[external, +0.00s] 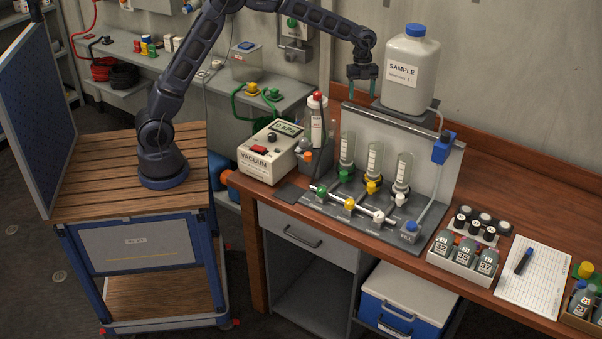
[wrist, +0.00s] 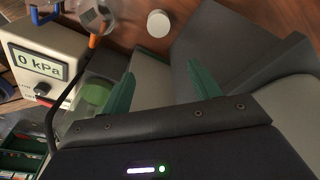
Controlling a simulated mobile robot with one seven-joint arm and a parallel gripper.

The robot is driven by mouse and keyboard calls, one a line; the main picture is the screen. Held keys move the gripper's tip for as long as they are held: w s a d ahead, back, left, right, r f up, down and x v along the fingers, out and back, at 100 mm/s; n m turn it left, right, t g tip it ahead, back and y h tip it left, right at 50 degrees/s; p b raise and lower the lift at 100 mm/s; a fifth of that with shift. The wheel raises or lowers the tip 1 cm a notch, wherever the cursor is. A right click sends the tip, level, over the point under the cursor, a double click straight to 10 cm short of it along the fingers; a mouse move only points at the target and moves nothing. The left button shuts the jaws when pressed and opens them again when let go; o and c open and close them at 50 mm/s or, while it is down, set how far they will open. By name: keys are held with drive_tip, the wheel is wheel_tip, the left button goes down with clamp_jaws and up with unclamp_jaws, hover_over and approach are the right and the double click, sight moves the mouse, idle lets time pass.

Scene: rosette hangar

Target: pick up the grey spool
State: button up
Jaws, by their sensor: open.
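My gripper (external: 362,80) hangs pointing down above the back of the glass-tube rig, just left of the large sample jug (external: 411,72). In the wrist view its two teal fingers (wrist: 161,70) stand apart with nothing held between them. A round white cap-like piece (wrist: 158,23) shows beyond the fingertips in the wrist view.
The rig's back panel (external: 435,160) stands on the wooden bench with upright glass tubes and coloured valves before it. The vacuum box (external: 267,155) is to its left. Bottle rack (external: 465,259) and paper sheet (external: 535,275) lie right.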

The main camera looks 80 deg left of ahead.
drive_tip(key=f, duration=0.7)
drive_tip(key=d+f, duration=0.1)
drive_tip(key=f, duration=1.4)
drive_tip(key=shift+d+f, duration=0.1)
drive_tip(key=shift+d, duration=0.1)
drive_tip(key=shift+c, duration=0.4)
drive_tip(key=c, duration=0.6)
